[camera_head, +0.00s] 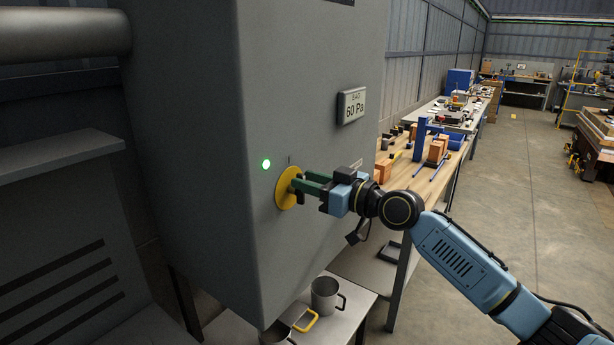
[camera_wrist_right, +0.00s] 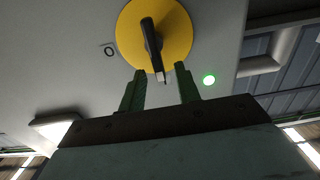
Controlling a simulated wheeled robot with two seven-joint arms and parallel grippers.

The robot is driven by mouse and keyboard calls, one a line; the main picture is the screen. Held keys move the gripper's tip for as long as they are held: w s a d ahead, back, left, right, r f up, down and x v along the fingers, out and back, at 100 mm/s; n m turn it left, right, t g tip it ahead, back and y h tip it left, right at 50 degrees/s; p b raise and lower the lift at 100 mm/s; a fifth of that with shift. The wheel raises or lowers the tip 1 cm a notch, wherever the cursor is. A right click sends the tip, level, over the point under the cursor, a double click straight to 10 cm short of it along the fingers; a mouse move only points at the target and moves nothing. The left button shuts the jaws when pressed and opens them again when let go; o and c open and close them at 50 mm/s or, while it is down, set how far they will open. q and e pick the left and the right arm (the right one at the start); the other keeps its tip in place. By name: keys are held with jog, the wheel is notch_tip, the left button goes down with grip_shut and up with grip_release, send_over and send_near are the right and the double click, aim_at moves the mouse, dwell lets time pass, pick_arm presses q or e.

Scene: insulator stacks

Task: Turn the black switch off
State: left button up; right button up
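The black switch is a narrow handle (camera_wrist_right: 152,42) on a round yellow disc (camera_head: 284,190), set on the front of a grey cabinet (camera_head: 320,60). The disc also shows in the right wrist view (camera_wrist_right: 180,30). My right gripper (camera_head: 296,183) is at the disc, with its two green fingers apart. In the right wrist view the near end of the handle lies between the fingertips (camera_wrist_right: 161,76), with gaps on both sides. In the head view the fingers largely hide the handle. My left gripper is not in view.
A green lamp (camera_head: 266,164) glows beside the disc. An "O" mark (camera_wrist_right: 109,50) is printed next to the disc. A "60 Pa" display (camera_head: 353,106) is on the cabinet. A low table with a metal mug (camera_head: 325,295) stands below. A wooden workbench (camera_head: 425,180) stands behind my right arm.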

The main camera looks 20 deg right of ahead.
jog(key=shift+w+a, duration=0.3)
jog(key=shift+w, duration=0.05)
grip_shut()
